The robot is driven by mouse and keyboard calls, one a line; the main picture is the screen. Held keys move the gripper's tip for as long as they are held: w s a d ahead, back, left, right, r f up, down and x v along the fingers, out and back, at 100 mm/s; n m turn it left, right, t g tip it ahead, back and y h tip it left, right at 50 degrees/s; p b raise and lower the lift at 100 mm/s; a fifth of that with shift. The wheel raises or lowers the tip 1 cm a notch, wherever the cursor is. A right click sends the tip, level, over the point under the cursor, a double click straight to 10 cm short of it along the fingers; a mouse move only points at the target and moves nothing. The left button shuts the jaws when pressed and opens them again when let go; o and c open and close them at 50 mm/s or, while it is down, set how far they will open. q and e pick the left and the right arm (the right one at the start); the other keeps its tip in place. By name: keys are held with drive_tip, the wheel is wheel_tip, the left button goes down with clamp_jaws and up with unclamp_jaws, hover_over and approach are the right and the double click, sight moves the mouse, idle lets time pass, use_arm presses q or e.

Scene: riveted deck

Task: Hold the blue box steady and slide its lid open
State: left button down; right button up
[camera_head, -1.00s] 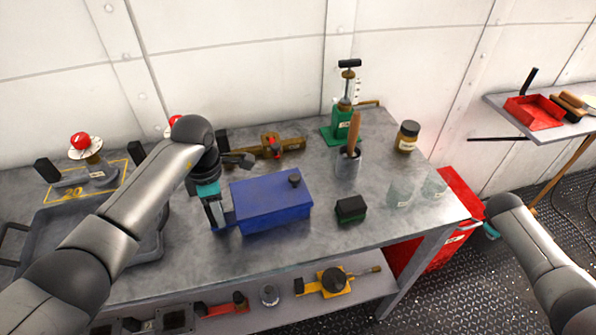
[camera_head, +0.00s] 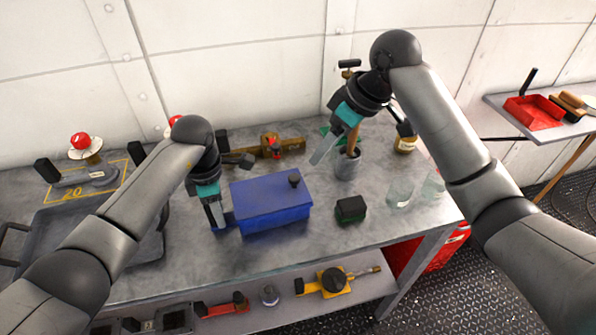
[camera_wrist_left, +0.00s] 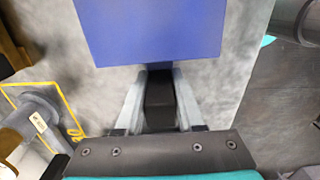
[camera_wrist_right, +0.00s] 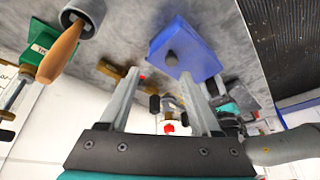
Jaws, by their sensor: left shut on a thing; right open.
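The blue box (camera_head: 272,222) stands on the metal workbench. My right gripper (camera_head: 325,150) is open and empty, in the air above and right of the box, near the grey cup.
A grey cup (camera_head: 347,168) with a wooden-handled tool stands beside the right gripper. A black-and-green block (camera_head: 350,208) and clear glasses (camera_head: 400,194) are right of the box. A brown tool (camera_head: 285,146) lies behind it; a grey tray (camera_head: 50,225) is left.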

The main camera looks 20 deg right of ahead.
sight(296, 177)
drive_tip(key=shift+n, duration=0.8)
drive_tip(key=a+f, duration=0.1)
drive_tip(key=f, duration=0.1)
drive_tip(key=w+a+f, duration=0.1)
drive_tip(key=a+f, duration=0.1)
drive_tip(key=f, duration=0.1)
drive_tip(key=a+f, duration=0.2)
drive_tip(key=f, duration=0.1)
drive_tip(key=shift+w+a, duration=0.15)
drive_tip(key=shift+w, duration=0.25)
drive_tip(key=shift+r, duration=0.1)
clamp_jaws()
idle(0.5)
